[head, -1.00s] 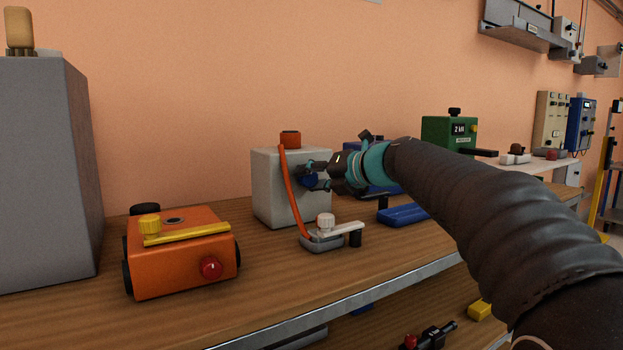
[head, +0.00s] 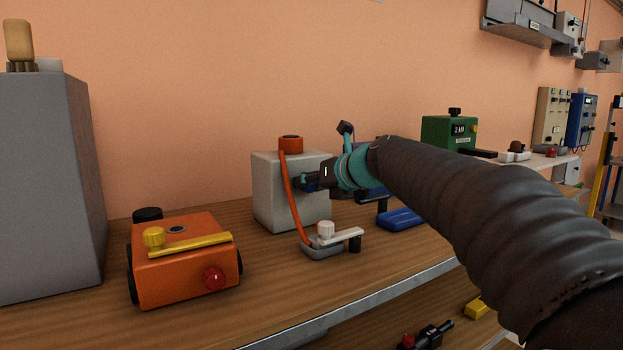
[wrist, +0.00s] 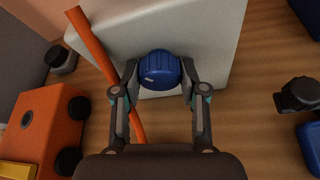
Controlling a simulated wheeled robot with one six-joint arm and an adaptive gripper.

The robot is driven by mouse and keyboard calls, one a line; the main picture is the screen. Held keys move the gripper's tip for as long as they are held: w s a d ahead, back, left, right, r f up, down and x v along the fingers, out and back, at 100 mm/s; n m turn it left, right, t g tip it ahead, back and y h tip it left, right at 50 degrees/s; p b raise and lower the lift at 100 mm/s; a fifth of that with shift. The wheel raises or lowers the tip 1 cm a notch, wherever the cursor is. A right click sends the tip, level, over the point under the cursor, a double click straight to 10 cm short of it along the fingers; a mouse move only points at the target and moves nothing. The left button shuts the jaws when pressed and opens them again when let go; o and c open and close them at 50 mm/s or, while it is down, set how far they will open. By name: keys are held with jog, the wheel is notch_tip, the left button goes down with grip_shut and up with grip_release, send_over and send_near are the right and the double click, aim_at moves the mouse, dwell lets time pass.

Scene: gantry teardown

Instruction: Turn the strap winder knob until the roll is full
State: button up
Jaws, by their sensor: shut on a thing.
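The strap winder is a pale grey box (head: 262,190) on the wooden bench, with an orange roll (head: 290,144) on top. An orange strap (head: 291,195) runs from the roll down the front to a grey ratchet base (head: 322,250) with a white lever. The blue knob (wrist: 159,69) sits on the winder's front face. My gripper (wrist: 159,72) is shut on the knob, one finger at each side. In the head view my gripper (head: 310,181) is seen nearly edge-on and mostly hides the knob.
An orange box (head: 185,265) with a yellow bar and red knob stands to the left, beside a tall grey cabinet (head: 45,190). A blue block (head: 400,219) lies to the right of the winder. A green unit (head: 449,135) stands further back. The bench's metal front edge (head: 360,288) is nearby.

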jog(key=n+t+h, duration=0.1)
jog(key=n+h, duration=0.1)
jog(key=n, duration=0.1)
jog(key=shift+s+a+n, duration=0.1)
jog(key=shift+a+n, duration=0.05)
jog(key=shift+n, duration=0.25)
jog(key=n+t, duration=0.1)
jog(key=n+t+h+b, duration=0.1)
jog(key=n, duration=0.1)
jog(key=shift+f+h, duration=0.2)
jog(key=shift+h, duration=0.1)
jog(key=n+b, duration=0.1)
jog(key=t+b, duration=0.1)
jog(key=b, duration=0.1)
jog(key=shift+f+n+h, duration=0.3)
jog(key=shift+n+h, duration=0.1)
jog(key=n+b, duration=0.1)
jog(key=b, duration=0.5)
jog(key=shift+f+n+t, duration=0.15)
jog(key=shift+n+t, duration=0.25)
jog(key=b, duration=0.1)
jog(key=n+t+b, duration=0.1)
jog(key=b, duration=0.1)
jog(key=shift+r+n+h, duration=0.2)
jog(key=shift+n+h, duration=0.1)
jog(key=shift+r+n+t+b, duration=0.2)
jog(key=shift+n+t+b, duration=0.1)
jog(key=shift+n+b, duration=0.55)
jog(key=shift+r, duration=0.1)
